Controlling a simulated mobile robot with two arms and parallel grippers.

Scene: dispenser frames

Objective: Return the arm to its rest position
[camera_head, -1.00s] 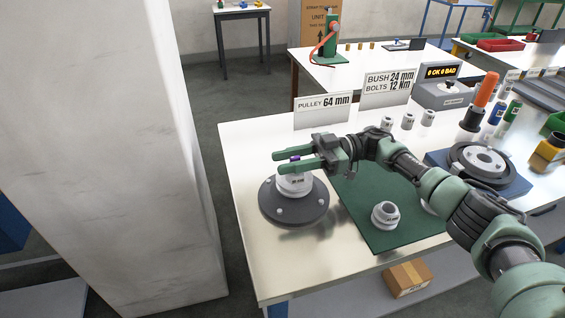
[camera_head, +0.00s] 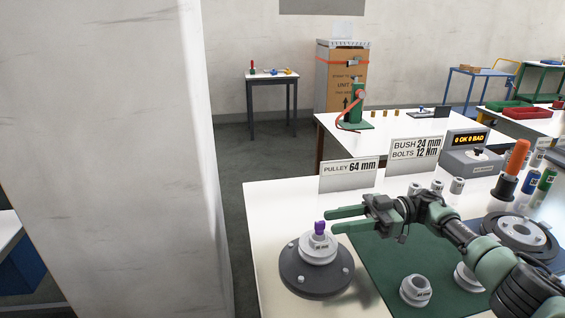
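My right gripper (camera_head: 337,220) is open and empty, its two green fingers pointing left. It is above and a little to the right of a dark grey round flange (camera_head: 316,283) on the white table. A light grey bush (camera_head: 318,248) sits on the flange, with a small purple piece (camera_head: 319,228) upright on top. The fingers look apart from the purple piece. My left gripper is not in view.
A green mat (camera_head: 385,262) holds a loose grey bush (camera_head: 415,290) and another partly behind my arm. Sign cards (camera_head: 348,176) stand along the table's back. Small bushes, a counter box (camera_head: 472,153) and an orange-handled tool (camera_head: 511,170) are at right. A pale pillar (camera_head: 110,150) fills the left.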

